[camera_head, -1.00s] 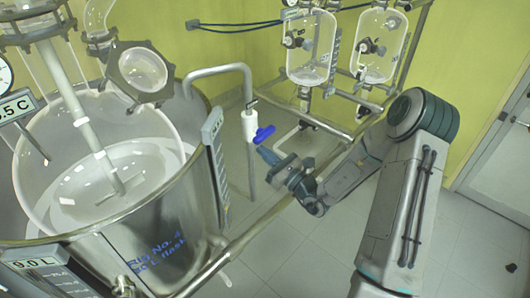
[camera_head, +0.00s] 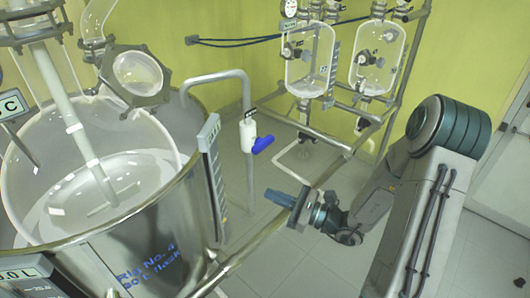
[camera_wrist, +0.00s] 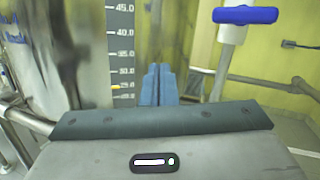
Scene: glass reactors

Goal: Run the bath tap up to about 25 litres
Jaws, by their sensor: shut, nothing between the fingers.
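The bath tap is a white valve (camera_head: 247,134) with a blue lever handle (camera_head: 263,145) on a bent pipe (camera_head: 215,77) that reaches over the steel bath (camera_head: 170,225). The handle also shows at the upper right of the wrist view (camera_wrist: 245,15). My gripper (camera_head: 270,193) is shut and empty, below the handle and apart from it. Its blue fingers also show in the wrist view (camera_wrist: 157,84). The bath's level scale (camera_wrist: 121,55) is left of them, with an orange mark near its lower numbers. A litre display (camera_head: 25,273) is cut off at the lower left, its first digit unclear.
A glass flask (camera_head: 90,170) sits in the bath, with glassware above. A metal rail (camera_head: 250,246) runs along the bath's right side below my gripper. Smaller glass vessels (camera_head: 310,60) hang on a frame at the back. The floor at the lower right is clear.

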